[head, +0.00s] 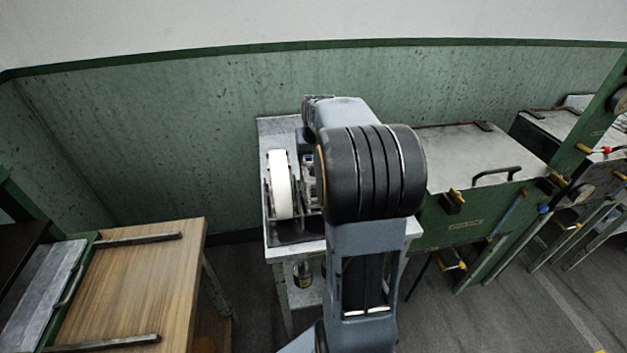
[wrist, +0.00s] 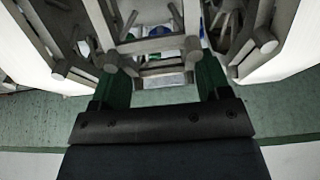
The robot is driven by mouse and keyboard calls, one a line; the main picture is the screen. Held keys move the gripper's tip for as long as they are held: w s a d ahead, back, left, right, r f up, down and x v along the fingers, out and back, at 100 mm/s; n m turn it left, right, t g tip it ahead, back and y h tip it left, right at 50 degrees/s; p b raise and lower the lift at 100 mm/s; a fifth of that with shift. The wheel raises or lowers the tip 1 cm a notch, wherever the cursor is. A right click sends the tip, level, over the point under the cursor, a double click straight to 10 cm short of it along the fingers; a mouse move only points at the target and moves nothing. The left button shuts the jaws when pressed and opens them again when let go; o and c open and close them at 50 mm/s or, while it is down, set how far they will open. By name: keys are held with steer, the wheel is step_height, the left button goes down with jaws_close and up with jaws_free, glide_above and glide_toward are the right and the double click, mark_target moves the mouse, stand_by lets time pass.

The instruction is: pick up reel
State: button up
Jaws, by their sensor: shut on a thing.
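A reel (head: 281,185) with a white wound rim stands upright on a small white table in the head view, just left of my arm. In the wrist view, white rims show at both sides with grey spoke bars, and a pale bar frame of the reel (wrist: 152,47) lies between them. My gripper (wrist: 160,78) has its two dark green fingers on either side of this frame and is shut on it. In the head view my arm hides the gripper and part of the reel. Whether the reel touches the table is unclear.
The small white table (head: 292,249) has a bottle (head: 302,273) on its lower shelf. A green basin with a metal lid (head: 470,155) stands close on the right. A wooden-topped table (head: 140,270) is at the left. A green wall (head: 190,140) is behind.

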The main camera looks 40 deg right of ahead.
steer(key=shift+r, duration=0.15)
steer(key=shift+c, duration=0.3)
steer(key=shift+r, duration=0.2)
step_height(320, 180, up, 17)
steer(key=p, duration=0.1)
steer(key=shift+r, duration=0.2)
stand_by(0.9)
